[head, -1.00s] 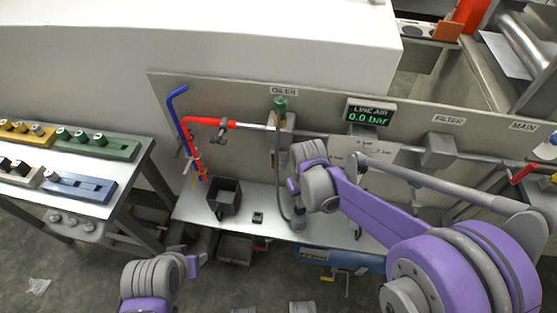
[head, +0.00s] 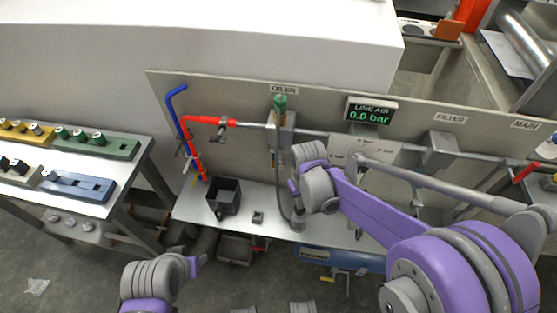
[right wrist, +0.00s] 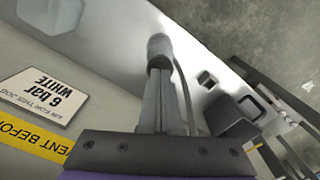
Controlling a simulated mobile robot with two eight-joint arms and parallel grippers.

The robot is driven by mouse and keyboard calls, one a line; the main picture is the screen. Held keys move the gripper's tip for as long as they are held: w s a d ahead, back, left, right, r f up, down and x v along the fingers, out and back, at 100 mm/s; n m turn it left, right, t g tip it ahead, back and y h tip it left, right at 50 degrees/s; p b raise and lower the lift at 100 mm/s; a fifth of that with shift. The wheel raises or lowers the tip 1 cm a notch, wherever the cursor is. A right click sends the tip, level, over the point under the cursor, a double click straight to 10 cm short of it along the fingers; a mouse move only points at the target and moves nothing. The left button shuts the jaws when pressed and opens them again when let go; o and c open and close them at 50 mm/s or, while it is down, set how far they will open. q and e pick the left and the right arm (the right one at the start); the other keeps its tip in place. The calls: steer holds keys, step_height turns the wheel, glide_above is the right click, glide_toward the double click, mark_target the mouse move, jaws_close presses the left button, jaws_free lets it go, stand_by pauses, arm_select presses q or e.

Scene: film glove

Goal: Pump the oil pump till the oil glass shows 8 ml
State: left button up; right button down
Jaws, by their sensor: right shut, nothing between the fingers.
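The oil pump (head: 298,224) appears to be the small grey cylinder on the bench, with a thin hose rising from it to the oiler (head: 281,104). The oiler is a green-topped unit on the pipe under the OILER label. Its glass level is too small to read. My right gripper (right wrist: 158,78) is shut and empty, its fingers pointing at the pump top (right wrist: 159,46) in the right wrist view. I cannot tell whether they touch it. In the head view my right wrist hides the fingertips. My left gripper (head: 197,259) is low in front of the bench, away from the pump.
A dark open box (head: 223,197) and a small dark block (head: 258,217) are on the bench left of the pump. The line air display (head: 371,112) reads 0.0 bar.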

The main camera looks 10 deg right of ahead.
steer(key=shift+f+b, duration=0.85)
steer(key=shift+f, duration=0.4)
steer(key=shift+r, duration=0.15)
steer(key=shift+r+p, duration=1.2)
steer(key=shift+r, duration=0.4)
steer(key=shift+r, duration=0.1)
step_height(320, 180, up, 6)
steer(key=p, duration=0.4)
